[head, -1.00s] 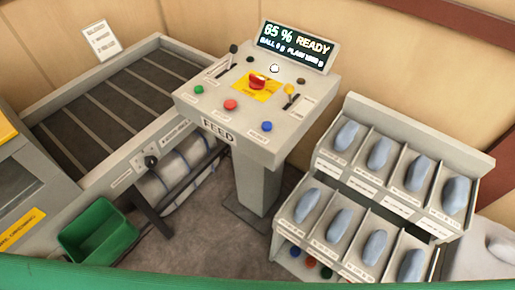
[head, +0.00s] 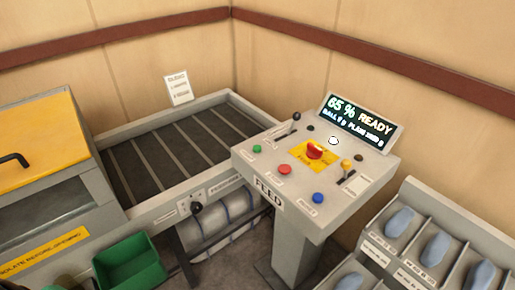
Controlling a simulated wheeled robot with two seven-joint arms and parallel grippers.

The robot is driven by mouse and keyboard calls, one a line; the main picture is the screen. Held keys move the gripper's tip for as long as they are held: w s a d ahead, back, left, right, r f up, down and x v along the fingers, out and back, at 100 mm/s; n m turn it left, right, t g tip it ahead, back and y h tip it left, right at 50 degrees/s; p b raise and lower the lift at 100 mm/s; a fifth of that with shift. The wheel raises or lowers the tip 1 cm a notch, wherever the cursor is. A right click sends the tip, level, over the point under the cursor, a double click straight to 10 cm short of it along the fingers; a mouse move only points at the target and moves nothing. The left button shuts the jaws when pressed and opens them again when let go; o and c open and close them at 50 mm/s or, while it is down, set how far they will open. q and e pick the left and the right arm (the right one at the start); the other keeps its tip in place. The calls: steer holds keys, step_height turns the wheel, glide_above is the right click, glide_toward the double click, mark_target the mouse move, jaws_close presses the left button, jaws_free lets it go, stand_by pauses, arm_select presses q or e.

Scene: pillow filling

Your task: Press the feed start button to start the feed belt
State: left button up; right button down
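The feed control console (head: 262,210) stands on a pedestal right of centre in the head view, with the word FEED on its front edge. A green button (head: 257,149) is on its left side, a red button (head: 285,169) near the front middle and a blue button (head: 318,197) at the front right. The button labels are too small to read. A red mushroom knob (head: 314,151) sits on a yellow plate. The display (head: 357,122) reads 65 % READY. The feed belt (head: 170,150) lies to the left of the console.
A grey machine (head: 50,180) with a yellow lid stands at the left. A green bin (head: 130,264) is on the floor below the belt. A rack (head: 450,225) with several grey-blue pillow-like pieces is at the lower right. Walls close off the back.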

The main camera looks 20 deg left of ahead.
arm_select(q)
jaws_close()
stand_by(1.7)
